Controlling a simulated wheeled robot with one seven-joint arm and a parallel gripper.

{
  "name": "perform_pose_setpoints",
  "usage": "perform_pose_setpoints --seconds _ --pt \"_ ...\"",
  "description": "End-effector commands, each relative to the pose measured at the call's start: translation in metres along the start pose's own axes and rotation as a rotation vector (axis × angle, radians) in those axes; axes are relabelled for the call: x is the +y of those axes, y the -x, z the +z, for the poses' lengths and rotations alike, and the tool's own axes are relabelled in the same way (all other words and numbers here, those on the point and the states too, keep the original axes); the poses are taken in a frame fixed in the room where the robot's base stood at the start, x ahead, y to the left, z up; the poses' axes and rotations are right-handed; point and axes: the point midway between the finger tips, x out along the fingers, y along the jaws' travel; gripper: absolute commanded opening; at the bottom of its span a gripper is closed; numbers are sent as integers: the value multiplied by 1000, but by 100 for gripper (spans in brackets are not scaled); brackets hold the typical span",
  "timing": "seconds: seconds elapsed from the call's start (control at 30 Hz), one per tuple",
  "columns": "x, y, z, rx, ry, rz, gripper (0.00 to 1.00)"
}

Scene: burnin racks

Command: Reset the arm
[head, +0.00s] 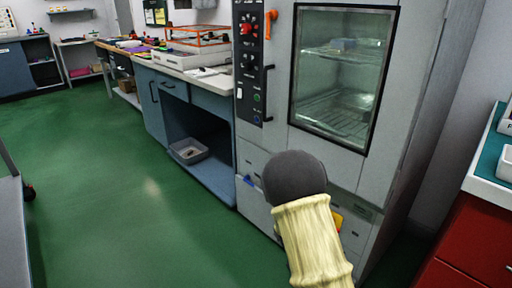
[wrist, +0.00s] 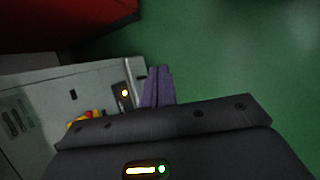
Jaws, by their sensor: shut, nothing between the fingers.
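My arm shows in the head view as a dark rounded joint and a cream-coloured sleeve, in front of the lower part of a tall grey oven cabinet (head: 262,158). My gripper's fingertips cannot be made out there. In the wrist view my gripper (wrist: 158,72) shows as two purple fingers side by side, shut with nothing between them. Beyond the fingers are the green floor (wrist: 220,60) and a grey cabinet panel (wrist: 40,105) with a lit yellow indicator.
A red cabinet (head: 465,245) is at right. Green floor (head: 110,200) is clear at left.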

Motion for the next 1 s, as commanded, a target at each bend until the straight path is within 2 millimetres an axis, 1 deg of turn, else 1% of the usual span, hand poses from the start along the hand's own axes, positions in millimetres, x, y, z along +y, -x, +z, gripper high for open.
perform_pose_setpoints --seconds 0.03,0.3,0.5,0.7,0.97,1.0 --pt "1 19 13 37 -51 -36 0" --pt "-8 89 64 206 -291 -193 0" --pt "-16 137 103 323 -463 -279 0" --pt "-23 168 132 408 -590 -327 0" --pt "-30 194 162 486 -713 -360 0" --pt "-28 201 164 486 -716 -362 0"
